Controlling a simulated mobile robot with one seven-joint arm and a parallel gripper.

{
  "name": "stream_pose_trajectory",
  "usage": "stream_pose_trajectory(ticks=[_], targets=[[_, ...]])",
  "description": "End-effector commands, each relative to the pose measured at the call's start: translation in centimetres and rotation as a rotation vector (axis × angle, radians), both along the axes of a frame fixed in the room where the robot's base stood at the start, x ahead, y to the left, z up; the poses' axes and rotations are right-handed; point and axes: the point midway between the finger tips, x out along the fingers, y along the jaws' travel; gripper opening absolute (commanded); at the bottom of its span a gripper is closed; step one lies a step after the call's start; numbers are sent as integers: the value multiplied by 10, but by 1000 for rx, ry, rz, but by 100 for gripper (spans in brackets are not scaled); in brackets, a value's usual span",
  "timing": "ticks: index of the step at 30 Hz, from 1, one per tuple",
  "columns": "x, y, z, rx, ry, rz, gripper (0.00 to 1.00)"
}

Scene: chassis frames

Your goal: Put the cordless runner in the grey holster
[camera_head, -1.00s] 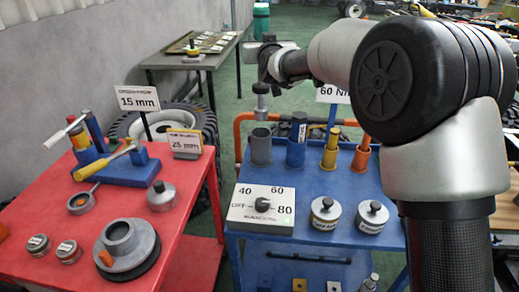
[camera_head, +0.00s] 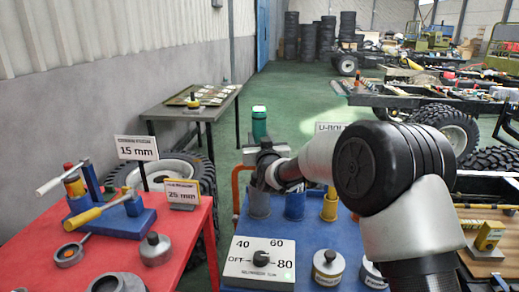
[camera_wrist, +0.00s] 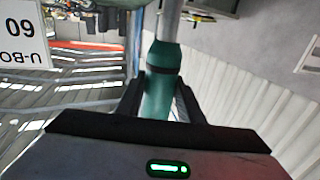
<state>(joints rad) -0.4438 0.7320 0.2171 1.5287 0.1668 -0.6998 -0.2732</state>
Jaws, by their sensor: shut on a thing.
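The cordless runner (camera_head: 259,124) has a green body and stands upright in my gripper (camera_head: 264,155). My gripper is shut on the green body, which also shows between the dark fingers in the wrist view (camera_wrist: 160,92). The grey holster (camera_head: 259,207) stands at the back left of the blue table, directly below my gripper. The runner's grey lower end appears to reach into the holster's mouth. How deep it sits is too small to tell.
A blue holster (camera_head: 295,206) and a yellow holster (camera_head: 329,207) stand to the right. My arm hides the area beyond. A dial box (camera_head: 260,263) is in front. A red table (camera_head: 185,240) with tools stands at left.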

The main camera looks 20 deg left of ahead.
Motion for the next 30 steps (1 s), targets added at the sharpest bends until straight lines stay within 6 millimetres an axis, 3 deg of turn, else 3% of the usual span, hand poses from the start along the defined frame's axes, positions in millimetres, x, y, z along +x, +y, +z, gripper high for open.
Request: stream_pose_trajectory(ticks=[6,18,19,22,30], targets=[[1,0,-28,2,-5,-1,0],[0,0,-33,3,-6,-1,0],[0,0,-37,-1,2,0,36],[0,0,-36,-1,2,0,53],[0,0,-36,-1,2,0,53]])
